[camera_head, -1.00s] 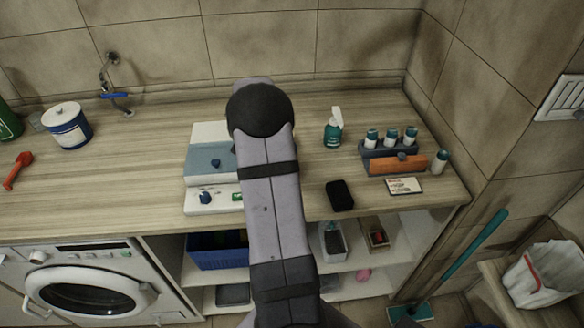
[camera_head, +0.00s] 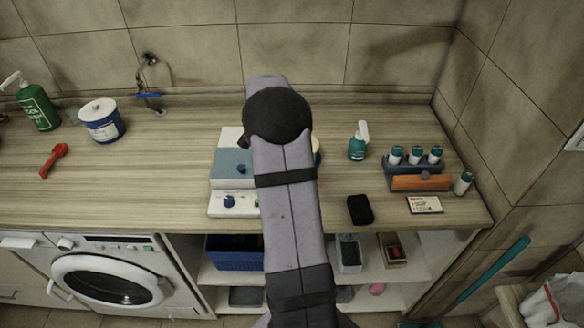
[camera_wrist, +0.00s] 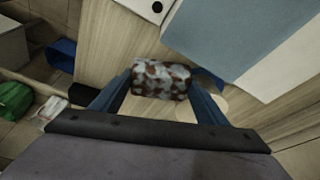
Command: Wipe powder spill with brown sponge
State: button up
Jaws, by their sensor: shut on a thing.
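In the wrist view, my gripper (camera_wrist: 163,90) is shut on the brown sponge (camera_wrist: 161,79), which is mottled brown and whitish. The sponge sits between two blue fingers, over the wood-grain counter. I cannot tell whether it touches the surface. A pale rounded patch (camera_wrist: 213,102) lies on the wood just right of the sponge, partly hidden by a finger; I cannot tell whether it is the powder spill. In the head view, my arm hides the gripper and sponge, and no powder shows clearly.
On the counter (camera_head: 150,195), a white and blue-grey box (camera_head: 231,166) stands left of my arm. To the right are a spray bottle (camera_head: 357,142), a black block (camera_head: 360,209), a bottle rack (camera_head: 415,168) and a card (camera_head: 424,205).

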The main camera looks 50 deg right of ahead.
jog(key=shift+r+p, duration=0.65)
jog(key=shift+r, duration=0.8)
